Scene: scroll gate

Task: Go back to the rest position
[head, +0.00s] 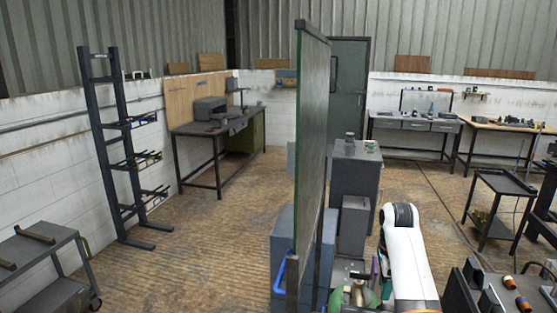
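A tall, narrow dark-framed gate panel (313,150) with a green face stands upright near the middle of the head view. A blue handle (279,272) sits low on its left side. My white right arm (410,265) rises from the bottom edge, just right of the panel and apart from it in the picture. Its gripper is hard to make out among the small dark and green shapes left of the arm, so its fingers cannot be read. My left arm and gripper do not show.
Grey cabinets (357,180) stand behind the panel. A dark rack (118,150) and a grey cart (40,265) are at the left. A cluttered dark surface (478,297) lies at the lower right. Open floor (205,255) spreads left of the panel.

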